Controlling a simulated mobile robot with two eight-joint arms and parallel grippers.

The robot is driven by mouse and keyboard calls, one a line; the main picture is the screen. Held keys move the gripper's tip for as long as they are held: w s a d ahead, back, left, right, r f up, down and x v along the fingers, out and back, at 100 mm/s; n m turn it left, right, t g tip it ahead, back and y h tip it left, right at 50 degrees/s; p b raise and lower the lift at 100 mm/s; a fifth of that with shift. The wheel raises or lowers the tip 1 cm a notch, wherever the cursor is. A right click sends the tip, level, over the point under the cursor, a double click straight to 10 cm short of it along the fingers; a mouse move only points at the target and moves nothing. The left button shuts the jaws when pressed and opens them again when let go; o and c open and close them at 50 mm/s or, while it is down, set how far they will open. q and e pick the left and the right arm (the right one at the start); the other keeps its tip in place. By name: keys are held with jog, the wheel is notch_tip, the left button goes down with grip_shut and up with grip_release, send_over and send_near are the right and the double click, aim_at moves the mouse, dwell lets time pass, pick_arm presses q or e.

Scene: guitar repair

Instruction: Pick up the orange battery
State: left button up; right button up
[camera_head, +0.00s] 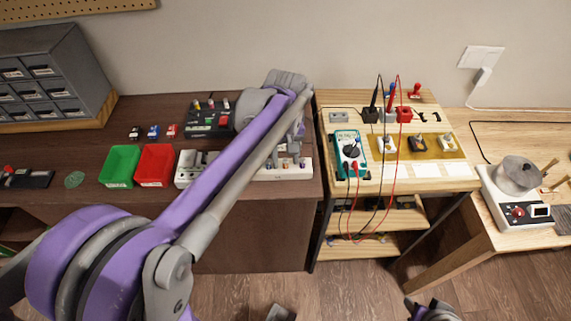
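My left arm reaches across the brown bench from the lower left. My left gripper (294,148) points down just above a white holder (270,174) that has several small items standing in it. The forearm covers part of this holder, and the fingertips are too small to tell whether they are open or touch anything. I cannot clearly make out an orange battery; the items in the holder are too small to identify. Part of my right gripper (430,311) shows low at the bottom edge, above the floor, away from the benches.
A green bin (122,166), a red bin (155,165) and a black rack (208,124) are on the brown bench, with a grey drawer cabinet (45,75) at the left. A teal multimeter (350,150) with cables stands on the wooden shelf table. A soldering station (517,200) is farther right.

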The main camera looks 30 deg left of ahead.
aim_at(286, 160)
pick_arm(q)
grip_shut()
jog(key=shift+r, duration=0.1)
notch_tip(286, 160, up, 9)
jog(key=shift+r+p, duration=0.15)
jog(key=shift+p, duration=0.4)
jog(key=shift+r+p, duration=1.55)
jog(key=shift+r, duration=0.75)
